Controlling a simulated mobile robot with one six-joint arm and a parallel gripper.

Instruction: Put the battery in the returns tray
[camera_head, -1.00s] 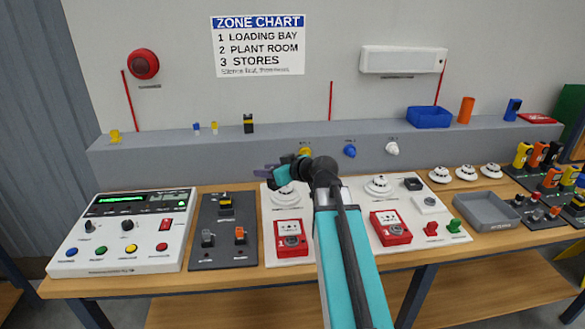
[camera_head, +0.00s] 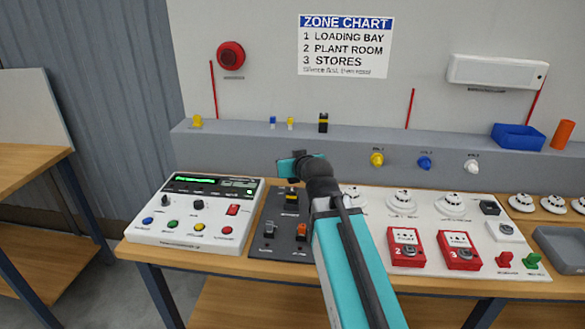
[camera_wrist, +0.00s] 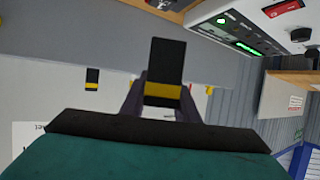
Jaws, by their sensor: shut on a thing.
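My gripper (camera_wrist: 165,98) is shut on a black battery with a yellow band (camera_wrist: 167,65), seen in the wrist view between the two fingers. In the head view my gripper (camera_head: 294,160) is above the dark panel, in front of the ledge, and its fingertips and the battery are mostly hidden. A similar black and yellow block (camera_head: 323,122) stands on the ledge, and another (camera_head: 291,197) sits on the dark panel. A grey tray (camera_head: 556,238), probably the returns tray, is cut off at the right edge of the head view. Its label is not readable.
A control panel (camera_head: 197,212) lies left of the dark panel (camera_head: 268,240). A white board (camera_head: 385,222) with detectors and red call points is to the right. A blue bin (camera_head: 518,137) and an orange cylinder (camera_head: 563,134) stand on the ledge (camera_head: 250,147). Knobs protrude from its front.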

